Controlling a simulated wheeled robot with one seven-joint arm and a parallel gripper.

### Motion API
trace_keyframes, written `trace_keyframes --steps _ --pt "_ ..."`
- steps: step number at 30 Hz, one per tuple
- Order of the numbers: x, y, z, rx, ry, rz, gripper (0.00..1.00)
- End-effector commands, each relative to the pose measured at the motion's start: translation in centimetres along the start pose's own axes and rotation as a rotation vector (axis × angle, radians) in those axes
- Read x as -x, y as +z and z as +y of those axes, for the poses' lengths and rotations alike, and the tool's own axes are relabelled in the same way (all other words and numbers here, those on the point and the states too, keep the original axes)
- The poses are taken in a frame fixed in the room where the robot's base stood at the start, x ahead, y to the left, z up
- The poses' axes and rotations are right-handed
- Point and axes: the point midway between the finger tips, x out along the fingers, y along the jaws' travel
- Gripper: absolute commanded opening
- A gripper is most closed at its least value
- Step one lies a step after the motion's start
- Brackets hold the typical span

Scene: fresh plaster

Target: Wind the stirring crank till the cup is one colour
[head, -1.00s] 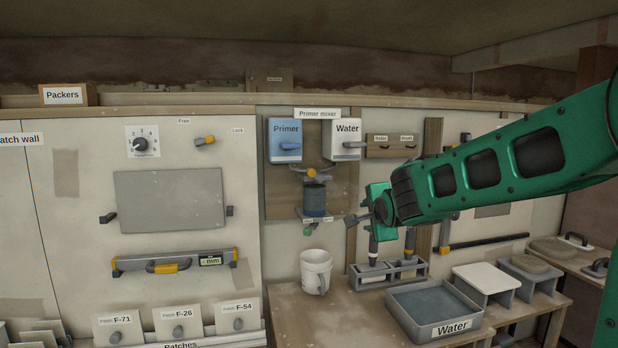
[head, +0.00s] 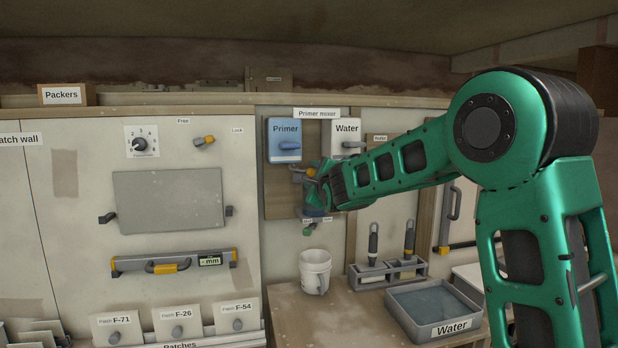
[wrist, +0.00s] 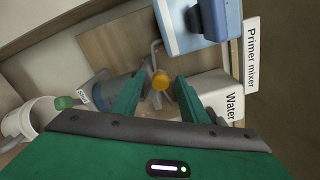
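The primer mixer has a clear cup with blue contents (wrist: 112,90), mostly behind my gripper in the head view, where a blue part (head: 314,212) shows low down. In the wrist view, the crank's round orange knob (wrist: 160,80) lies ahead and between my fingers. My gripper (wrist: 158,86) is open, with a gap visible on each side of the knob. In the head view my gripper (head: 318,184) is at the mixer, covering most of the cup and crank. I cannot tell whether the cup's contents are one colour.
The blue Primer dispenser (head: 285,141) and white Water dispenser (head: 345,140) hang above the mixer. A green knob (head: 308,230) sits below the cup. A white bucket (head: 315,270) stands on the bench underneath. A brush rack (head: 385,273) and grey Water tray (head: 434,307) are to the right.

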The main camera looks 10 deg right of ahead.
Motion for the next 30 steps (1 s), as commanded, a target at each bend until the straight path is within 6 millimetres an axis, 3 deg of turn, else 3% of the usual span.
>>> trace_keyframes --steps 6,17,23,30 --pt "-2.3 0.0 0.1 0.000 0.001 0.000 0.40" --pt "-2.8 0.0 0.0 0.000 0.001 -0.001 0.40" --pt "-2.8 0.0 0.0 0.000 0.001 0.000 0.00" --pt "-2.7 0.0 0.1 0.011 0.002 0.000 0.00"
